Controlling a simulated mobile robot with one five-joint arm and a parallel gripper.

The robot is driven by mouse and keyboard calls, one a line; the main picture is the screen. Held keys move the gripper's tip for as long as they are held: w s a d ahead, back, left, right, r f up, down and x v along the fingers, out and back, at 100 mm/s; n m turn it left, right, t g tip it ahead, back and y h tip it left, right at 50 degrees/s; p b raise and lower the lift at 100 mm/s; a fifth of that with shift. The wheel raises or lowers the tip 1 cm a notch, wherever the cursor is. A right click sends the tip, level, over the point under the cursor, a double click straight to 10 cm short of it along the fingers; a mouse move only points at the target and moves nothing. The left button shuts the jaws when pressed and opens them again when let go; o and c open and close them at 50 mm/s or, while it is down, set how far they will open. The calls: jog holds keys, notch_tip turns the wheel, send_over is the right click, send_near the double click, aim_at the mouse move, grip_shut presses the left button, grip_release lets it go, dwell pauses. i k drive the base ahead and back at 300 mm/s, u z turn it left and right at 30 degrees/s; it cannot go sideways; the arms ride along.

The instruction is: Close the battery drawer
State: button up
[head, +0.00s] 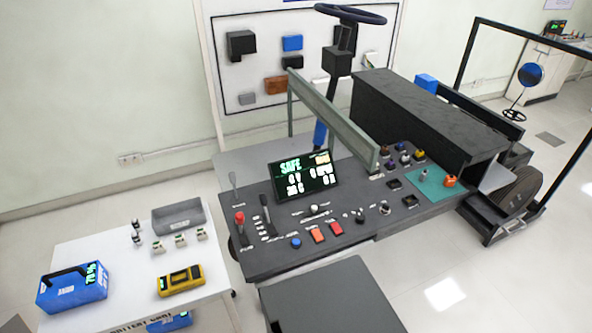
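A dark grey box (330,298) juts out toward me from under the front edge of the control console (350,215). It looks like the battery drawer pulled out, but I cannot tell for certain. Its broad upper face shows, and its near end is cut off by the bottom of the picture. No handle on it is visible. My gripper is not in view. A small dark shape at the bottom left corner is too cut off to identify.
A white cart (130,250) stands left of the console, bearing a blue battery (72,288), a yellow meter (180,280) and a grey tray (179,216). Another blue battery (170,322) sits lower on the cart. Open floor (440,290) lies right of the box.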

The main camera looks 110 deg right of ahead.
aim_at(493, 220)
jog(key=z, duration=2.8)
jog(key=k, duration=1.6)
jog(key=z, duration=2.1)
jog(key=i, duration=0.5)
jog(key=z, duration=1)
